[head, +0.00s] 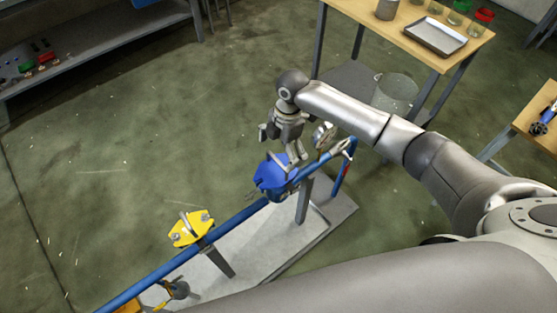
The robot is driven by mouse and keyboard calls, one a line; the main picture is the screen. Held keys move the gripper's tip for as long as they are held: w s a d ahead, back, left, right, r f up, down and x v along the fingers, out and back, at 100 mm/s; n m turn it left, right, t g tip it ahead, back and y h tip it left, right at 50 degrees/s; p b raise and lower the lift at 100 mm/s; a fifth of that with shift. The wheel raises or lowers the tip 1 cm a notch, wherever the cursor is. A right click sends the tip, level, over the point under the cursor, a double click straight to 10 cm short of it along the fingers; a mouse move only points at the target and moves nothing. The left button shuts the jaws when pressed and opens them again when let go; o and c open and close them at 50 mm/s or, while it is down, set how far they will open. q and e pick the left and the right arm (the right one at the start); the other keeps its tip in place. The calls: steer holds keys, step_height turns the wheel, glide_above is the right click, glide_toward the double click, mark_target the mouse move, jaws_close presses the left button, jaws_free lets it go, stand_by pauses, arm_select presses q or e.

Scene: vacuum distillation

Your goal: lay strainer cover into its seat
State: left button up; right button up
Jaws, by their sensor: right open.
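My right gripper (292,162) points down just above a blue flanged part (271,177), with its fingers over that part's upper right side. The gripper is open; I cannot tell whether a finger touches the part. The blue part sits on the blue pipe (240,217) and looks like the strainer, but I cannot tell its cover from its seat. A yellow plate-like part (190,228) sits further down the same pipe, tilted, with small bolts on it. My left gripper is not in view.
The pipe stands on a grey base plate (262,255) with posts. A round gauge (324,136) is close to the right of my gripper.

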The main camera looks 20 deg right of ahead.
steer(key=r, duration=0.5)
steer(key=shift+w+d+r, duration=0.1)
steer(key=shift+d+r, duration=0.15)
steer(key=shift+d, duration=0.15)
